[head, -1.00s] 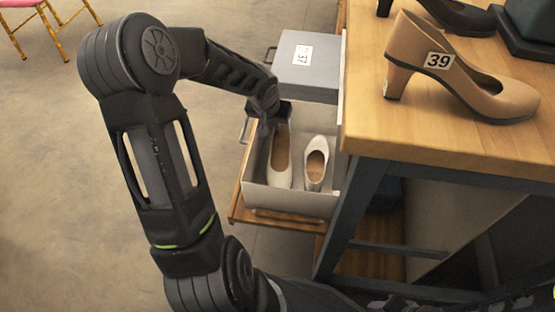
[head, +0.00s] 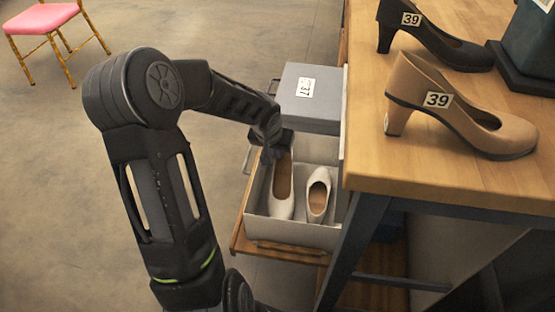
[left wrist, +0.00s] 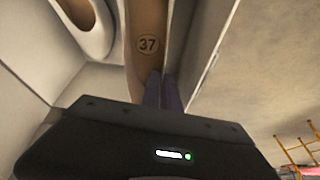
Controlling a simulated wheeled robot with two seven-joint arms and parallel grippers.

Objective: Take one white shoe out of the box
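The open box (head: 292,232) is light grey and holds two white shoes side by side. The left white shoe (head: 281,208) lies along the box's left wall; its tan insole (left wrist: 147,20) with the number 37 shows in the left wrist view. The right white shoe (head: 319,196) lies apart from it and also shows in the left wrist view (left wrist: 101,40). My left gripper (head: 279,150) is at the far, heel end of the left shoe. Its two fingers (left wrist: 162,92) are nearly together, seemingly pinching the thin heel edge. My right gripper is out of view.
A grey lid or box labelled 37 (head: 309,92) sits just behind the open box. A wooden table (head: 380,150) with a tan shoe (head: 450,105) and a black shoe (head: 425,35) rises close on the right. Open floor lies left.

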